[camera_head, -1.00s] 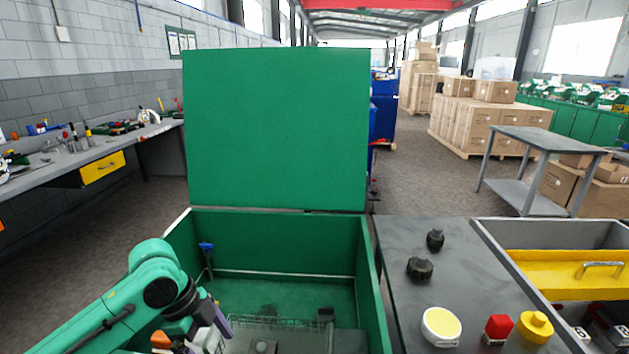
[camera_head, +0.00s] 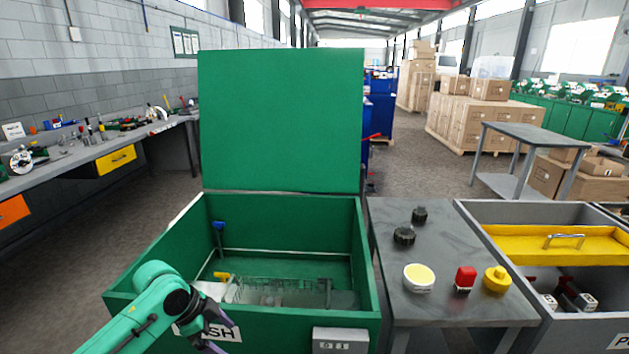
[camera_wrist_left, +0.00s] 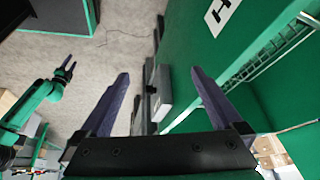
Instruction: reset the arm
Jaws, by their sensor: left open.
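My left arm reaches in from the lower left in the head view. Its gripper (camera_head: 218,342) is in front of the green bin's front wall, partly over a label ending in "SH". In the left wrist view the fingers (camera_wrist_left: 158,95) are spread wide with nothing between them. Another green arm shows small at the left of that view, and I take it for mine. Its gripper (camera_wrist_left: 66,66) hangs over bare floor with nothing visible in it; the jaws are too small to judge.
The green bin (camera_head: 128,303) has its lid (camera_head: 280,120) raised and a wire rack (camera_head: 285,290) inside. A grey box (camera_head: 340,341) sits on its front.

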